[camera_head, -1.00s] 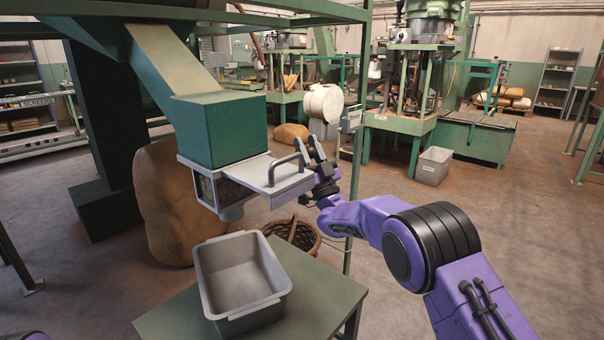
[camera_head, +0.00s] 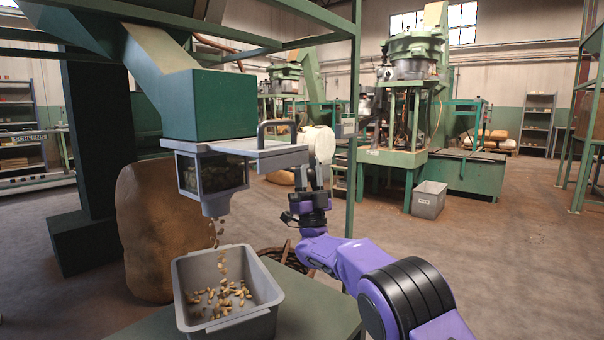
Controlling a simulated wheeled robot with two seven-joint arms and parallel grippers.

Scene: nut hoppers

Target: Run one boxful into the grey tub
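The grey tub (camera_head: 188,318) stands on a green table under the hopper's outlet, with a scatter of nuts (camera_head: 225,296) on its floor. A thin stream of nuts (camera_head: 220,258) falls from the spout (camera_head: 216,204) into it. Above the spout, the windowed box (camera_head: 213,174) shows nuts behind its pane. A flat grey slide plate (camera_head: 262,150) with a raised handle (camera_head: 276,124) sticks out to the right at the box top. My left gripper is out of view.
The green hopper body (camera_head: 222,104) and chute stand above the box, within a green frame whose post (camera_head: 353,130) rises behind my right arm. A large tan sack (camera_head: 150,240) stands behind the tub. A wicker basket (camera_head: 290,256) sits on the floor beyond the table.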

